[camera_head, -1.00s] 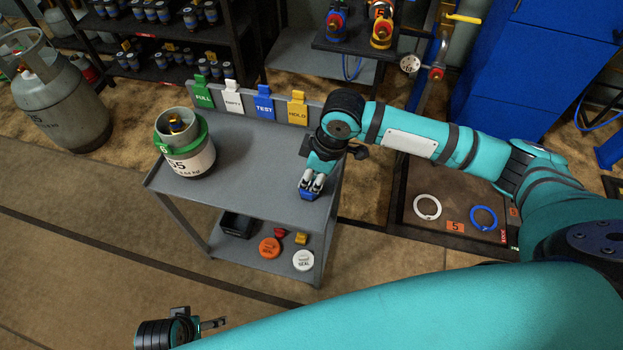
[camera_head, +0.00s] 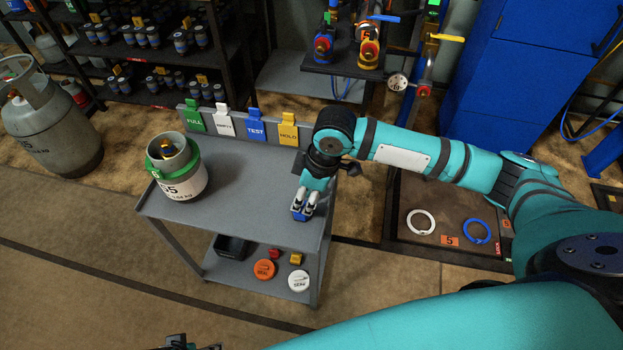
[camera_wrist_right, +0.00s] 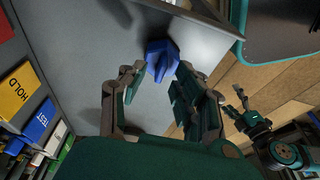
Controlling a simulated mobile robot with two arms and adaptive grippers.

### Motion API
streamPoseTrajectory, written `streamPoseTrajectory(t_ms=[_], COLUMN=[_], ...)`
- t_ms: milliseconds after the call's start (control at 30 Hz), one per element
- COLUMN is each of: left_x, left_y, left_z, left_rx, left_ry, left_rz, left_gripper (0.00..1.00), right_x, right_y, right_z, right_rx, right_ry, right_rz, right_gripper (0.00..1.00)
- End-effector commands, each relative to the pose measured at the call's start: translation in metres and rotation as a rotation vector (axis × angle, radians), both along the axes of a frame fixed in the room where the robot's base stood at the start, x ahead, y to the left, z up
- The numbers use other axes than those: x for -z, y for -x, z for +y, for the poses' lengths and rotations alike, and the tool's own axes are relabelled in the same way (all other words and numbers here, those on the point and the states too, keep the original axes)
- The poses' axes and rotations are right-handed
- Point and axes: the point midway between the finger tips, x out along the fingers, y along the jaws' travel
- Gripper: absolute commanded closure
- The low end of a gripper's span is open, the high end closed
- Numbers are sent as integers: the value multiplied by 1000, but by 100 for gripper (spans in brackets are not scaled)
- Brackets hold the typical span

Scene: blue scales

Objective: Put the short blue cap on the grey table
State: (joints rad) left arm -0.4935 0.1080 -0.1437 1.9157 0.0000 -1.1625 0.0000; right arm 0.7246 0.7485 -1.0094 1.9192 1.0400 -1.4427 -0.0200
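The short blue cap (camera_wrist_right: 161,58) sits on the grey table (camera_head: 240,165), near its right front edge. In the head view the cap (camera_head: 299,214) shows just below my right fingertips. My right gripper (camera_wrist_right: 160,82) points down over it, its fingers apart on either side, with gaps between them and the cap. It also shows in the head view (camera_head: 305,201). My left gripper (camera_wrist_right: 236,103) is off beyond the table edge in the wrist view, its fingers spread and empty. In the head view only a piece of it shows at the bottom edge.
A gas cylinder with a green collar (camera_head: 180,175) stands on the table's left. Green, white, blue and yellow tags (camera_head: 288,130) line the back edge. The lower shelf holds an orange disc (camera_head: 264,269), a white disc (camera_head: 298,281) and small items. The table's middle is clear.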

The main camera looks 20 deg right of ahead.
Motion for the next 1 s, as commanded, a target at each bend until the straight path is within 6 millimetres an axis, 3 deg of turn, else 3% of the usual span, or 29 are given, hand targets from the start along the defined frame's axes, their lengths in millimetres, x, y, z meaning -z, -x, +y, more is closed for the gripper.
streamPoseTrajectory(t_ms=[300,500,1000], left_x=[55,79,89], left_y=[21,33,38], left_z=[2,3,4], left_rx=[6,9,10], left_ry=[-4,-5,-6], left_rz=[42,54,58], left_gripper=[0,0,0], right_x=[-68,-96,-105], right_y=[6,9,11], right_z=[-15,-22,-24], right_rx=[1,0,0], right_ry=[-1,1,0], right_rz=[-3,-1,1], right_gripper=[68,68,68])
